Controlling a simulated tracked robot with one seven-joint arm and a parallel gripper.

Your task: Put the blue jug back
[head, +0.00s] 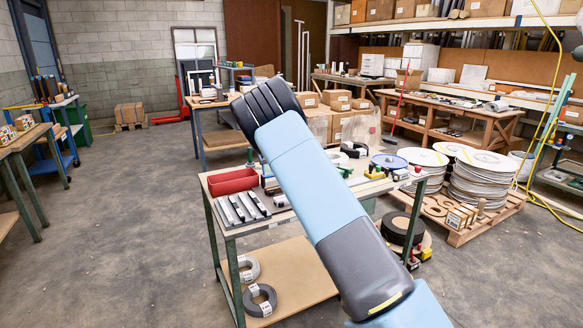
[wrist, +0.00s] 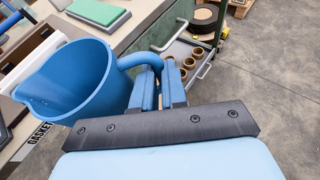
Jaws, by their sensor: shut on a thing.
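The blue jug (wrist: 80,82) is at the left of the wrist view, with its open top towards the camera and its handle at its right side. My gripper (wrist: 160,72) is shut on the jug's handle. The jug looks empty inside. A bench top (wrist: 145,15) lies beneath and beyond it; I cannot tell whether the jug touches it. In the head view my arm is raised across the middle, and neither the jug nor the gripper fingers show.
A green block (wrist: 97,12) lies on the bench by the jug. An open drawer (wrist: 192,62) holds several brass rings. In the head view a workbench carries a red bin (head: 233,181); floor at left (head: 120,230) is clear.

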